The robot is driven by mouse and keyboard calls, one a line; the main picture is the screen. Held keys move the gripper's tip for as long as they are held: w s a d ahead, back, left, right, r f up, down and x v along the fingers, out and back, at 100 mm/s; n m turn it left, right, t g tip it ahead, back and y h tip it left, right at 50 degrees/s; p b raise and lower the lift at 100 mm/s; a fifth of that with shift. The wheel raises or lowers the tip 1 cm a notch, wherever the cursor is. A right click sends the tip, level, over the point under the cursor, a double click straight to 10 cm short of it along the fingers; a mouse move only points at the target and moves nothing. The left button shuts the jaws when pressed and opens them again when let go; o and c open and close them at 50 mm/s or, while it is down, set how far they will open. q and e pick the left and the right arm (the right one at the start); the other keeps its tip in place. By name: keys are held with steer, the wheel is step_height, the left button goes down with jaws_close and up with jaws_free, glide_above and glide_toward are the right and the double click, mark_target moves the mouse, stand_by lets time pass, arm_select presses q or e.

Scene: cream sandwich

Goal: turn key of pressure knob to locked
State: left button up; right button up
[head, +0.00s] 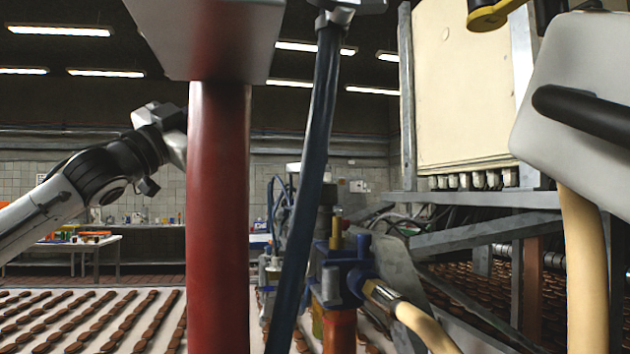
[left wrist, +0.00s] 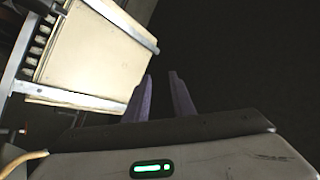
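I cannot make out a pressure knob with its key for certain in either view. A yellow fitting with dark parts (head: 492,14) shows at the top right of the head view, cut off by the frame edge; I cannot tell what it belongs to. My left arm enters the head view from the left, and its end passes behind the red column, so its gripper is hidden there. In the left wrist view my left gripper (left wrist: 160,76) has its two purplish fingers apart with nothing between them. No right gripper can be made out.
The red column (head: 218,220) stands close in front. A cream cabinet (head: 465,85) on a metal frame is at the right and also in the left wrist view (left wrist: 85,52). A blue valve block (head: 340,272) with a cream hose sits low centre. Biscuit rows lie on a white conveyor (head: 60,342).

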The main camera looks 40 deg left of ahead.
arm_select(q)
steer(key=s+d+f+m+g+h+b, duration=0.15)
steer(key=d+f+m+g+h, duration=0.35)
steer(key=m, duration=0.7)
steer(key=s+d+m+g+h+b, duration=0.15)
steer(key=d+m+h, duration=0.25)
steer(key=m+h, duration=0.6)
steer(key=m+y, duration=0.6)
steer(key=y, duration=1)
glide_toward(325, 178)
steer(key=w, duration=0.2)
steer(key=w+p, duration=0.1)
steer(key=w, duration=0.5)
steer(key=shift+w+d+r+p, duration=0.25)
steer(key=shift+d+r+p, duration=0.05)
steer(key=shift+d+p, duration=0.1)
jaws_close()
